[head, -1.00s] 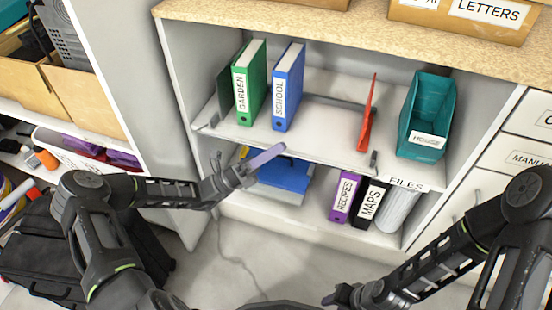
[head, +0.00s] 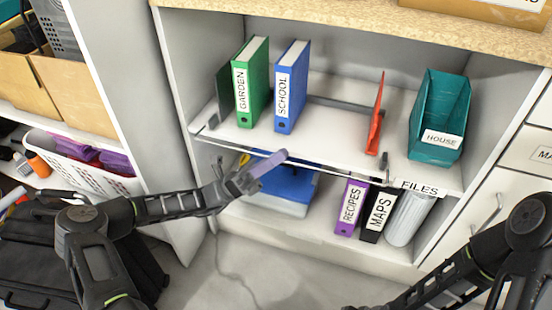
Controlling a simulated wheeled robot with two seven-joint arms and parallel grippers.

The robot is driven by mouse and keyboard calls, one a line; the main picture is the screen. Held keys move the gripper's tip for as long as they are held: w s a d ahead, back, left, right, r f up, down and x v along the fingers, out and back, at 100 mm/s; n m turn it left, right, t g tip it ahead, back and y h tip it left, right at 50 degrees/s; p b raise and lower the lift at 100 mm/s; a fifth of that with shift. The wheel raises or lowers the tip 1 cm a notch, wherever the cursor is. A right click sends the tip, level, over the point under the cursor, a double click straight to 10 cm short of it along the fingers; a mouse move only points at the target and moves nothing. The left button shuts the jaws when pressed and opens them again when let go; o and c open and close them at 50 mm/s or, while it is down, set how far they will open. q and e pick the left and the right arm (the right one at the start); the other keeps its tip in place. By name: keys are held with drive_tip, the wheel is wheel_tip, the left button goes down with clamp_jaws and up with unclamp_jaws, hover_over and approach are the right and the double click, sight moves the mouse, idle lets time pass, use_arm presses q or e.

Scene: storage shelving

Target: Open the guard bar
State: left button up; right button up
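The guard bar (head: 308,163) appears as a thin metallic rod along the front edge of the middle shelf, with small brackets at the left and right ends. My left gripper (head: 246,172) is in front of this edge, left of its middle. A lavender stick-like piece (head: 270,162) extends from it toward the shelf edge. I cannot tell whether that piece is a finger or something held, or whether it touches the bar. My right arm comes in at the lower right; its gripper is cut off by the bottom edge.
On the shelf stand a green binder (head: 250,85), a blue binder (head: 292,85), a red divider (head: 376,118) and a teal bin (head: 440,110). Below are a blue object (head: 285,186), a purple binder (head: 350,208), a black binder (head: 378,212) and a grey cylinder (head: 408,218).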

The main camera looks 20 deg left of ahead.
use_arm(q)
drive_tip(key=o, duration=0.4)
drive_tip(key=shift+o, duration=0.2)
